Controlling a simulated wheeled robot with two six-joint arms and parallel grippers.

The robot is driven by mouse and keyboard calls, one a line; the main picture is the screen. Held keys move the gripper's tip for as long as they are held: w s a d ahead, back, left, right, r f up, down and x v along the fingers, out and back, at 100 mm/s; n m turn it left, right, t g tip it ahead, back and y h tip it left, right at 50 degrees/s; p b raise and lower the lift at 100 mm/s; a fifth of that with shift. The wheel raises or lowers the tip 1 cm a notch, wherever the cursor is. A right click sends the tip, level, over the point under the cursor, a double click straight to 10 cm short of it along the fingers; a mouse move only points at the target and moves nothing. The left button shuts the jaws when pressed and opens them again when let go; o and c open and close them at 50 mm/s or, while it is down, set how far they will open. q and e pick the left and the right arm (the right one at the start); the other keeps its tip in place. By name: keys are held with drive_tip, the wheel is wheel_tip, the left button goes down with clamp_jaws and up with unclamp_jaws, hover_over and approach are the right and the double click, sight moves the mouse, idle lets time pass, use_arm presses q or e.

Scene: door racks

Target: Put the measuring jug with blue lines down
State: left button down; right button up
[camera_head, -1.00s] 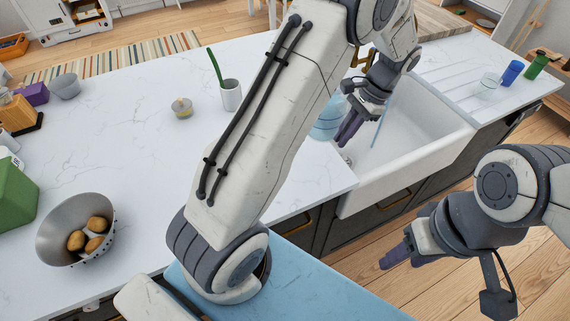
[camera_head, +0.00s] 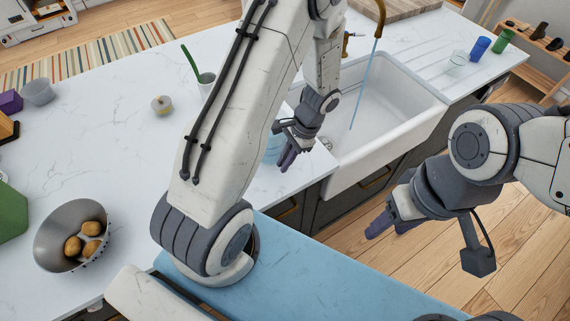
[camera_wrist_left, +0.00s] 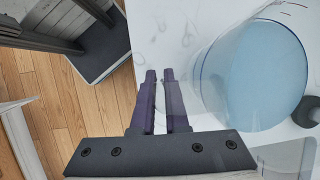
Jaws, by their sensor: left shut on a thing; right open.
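The clear measuring jug (camera_head: 273,148) is partly hidden behind my left arm in the head view. It is over the white counter, left of the sink. In the left wrist view the jug (camera_wrist_left: 255,75) is large at the right, bluish inside, with dark marks near its rim. My left gripper (camera_head: 288,161) is shut on the jug; its purple fingers (camera_wrist_left: 160,78) are close together at the jug's left side. I cannot tell whether the jug's base touches the counter. My right gripper (camera_head: 379,226) is open and empty, over the floor.
A white sink (camera_head: 385,110) with a blue stream (camera_head: 366,85) from the tap is at right. The left-middle counter (camera_head: 110,150) is clear.

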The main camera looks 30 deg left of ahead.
use_arm(q)
drive_tip(key=shift+f+p, duration=0.3)
drive_tip(key=shift+f, duration=0.95)
drive_tip(key=c, duration=1.3)
unclamp_jaws()
drive_tip(key=shift+f, duration=0.2)
drive_tip(key=shift+c, duration=0.2)
drive_tip(key=o, duration=0.4)
drive_tip(key=shift+r, duration=0.2)
